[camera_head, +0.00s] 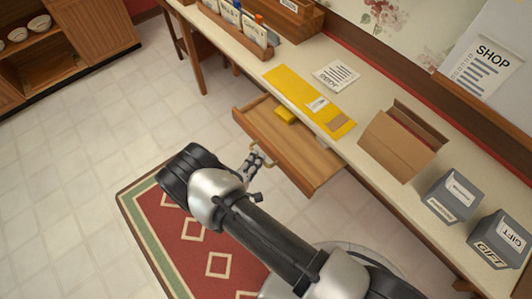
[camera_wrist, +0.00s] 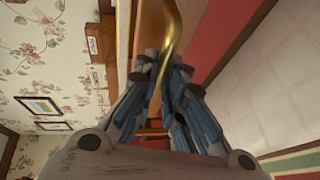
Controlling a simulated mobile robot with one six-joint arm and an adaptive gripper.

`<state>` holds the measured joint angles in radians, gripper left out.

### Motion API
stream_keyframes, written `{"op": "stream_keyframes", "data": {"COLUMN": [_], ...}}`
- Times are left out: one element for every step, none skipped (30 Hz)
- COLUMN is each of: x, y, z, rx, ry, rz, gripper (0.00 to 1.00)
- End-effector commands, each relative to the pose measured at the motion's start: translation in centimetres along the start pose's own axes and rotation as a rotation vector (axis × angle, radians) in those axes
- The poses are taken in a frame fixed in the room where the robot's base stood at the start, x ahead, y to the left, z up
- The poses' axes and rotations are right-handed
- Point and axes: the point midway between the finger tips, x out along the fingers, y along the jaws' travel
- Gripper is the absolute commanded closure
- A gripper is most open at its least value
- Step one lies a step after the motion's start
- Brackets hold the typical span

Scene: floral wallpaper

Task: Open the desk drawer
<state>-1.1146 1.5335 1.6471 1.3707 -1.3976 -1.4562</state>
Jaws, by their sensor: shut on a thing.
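The desk drawer (camera_head: 288,148) is pulled out from under the long desk (camera_head: 228,52), and its inside shows from above. A small yellow thing (camera_head: 285,115) lies inside it near the back. My gripper (camera_head: 252,163) is at the drawer's front. In the wrist view my gripper (camera_wrist: 163,85) has its fingers closed around the curved brass handle (camera_wrist: 174,25). The part of the handle between the fingers is hidden.
On the desk lie a yellow envelope (camera_head: 310,102) and a paper (camera_head: 337,76). An open cardboard box (camera_head: 398,142) and grey gift boxes (camera_head: 453,196) stand to the right. A red patterned rug (camera_head: 190,222) covers the floor below the drawer; tiled floor lies clear at left.

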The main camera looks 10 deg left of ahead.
Motion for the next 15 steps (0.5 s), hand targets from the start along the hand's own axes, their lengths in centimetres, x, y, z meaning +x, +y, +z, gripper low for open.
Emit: {"op": "stream_keyframes", "data": {"x": [-0.41, -0.57, -0.76, -0.88, -0.97, -1.05, -1.09, -1.11, -1.13, -1.13, -1.12, -1.12, -1.11, -1.11, -1.1], "y": [-0.19, -0.21, -0.23, -0.24, -0.25, -0.25, -0.25, -0.25, -0.24, -0.24, -0.23, -0.23, -0.22, -0.22, -0.22], "z": [-0.25, -0.32, -0.38, -0.43, -0.46, -0.49, -0.51, -0.52, -0.52, -0.52, -0.52, -0.53, -0.53, -0.53, -0.53], "rx": [-0.001, -0.001, 0.0, 0.0, 0.0, 0.0, 0.0, 0.0, 0.0, 0.0, 0.0, 0.0, 0.0, 0.0, 0.0], "ry": [0.003, 0.003, 0.003, 0.002, 0.002, 0.002, 0.002, 0.002, 0.001, 0.001, 0.001, 0.001, 0.001, 0.001, 0.001], "rz": [-0.001, -0.001, -0.001, -0.001, -0.001, -0.001, -0.001, -0.001, -0.001, -0.001, -0.001, -0.001, -0.001, -0.001, -0.001], "gripper": [1.0, 1.0, 1.0, 1.0, 1.0, 1.0, 1.0, 1.0, 1.0, 1.0, 1.0, 1.0, 1.0, 1.0, 1.0]}}
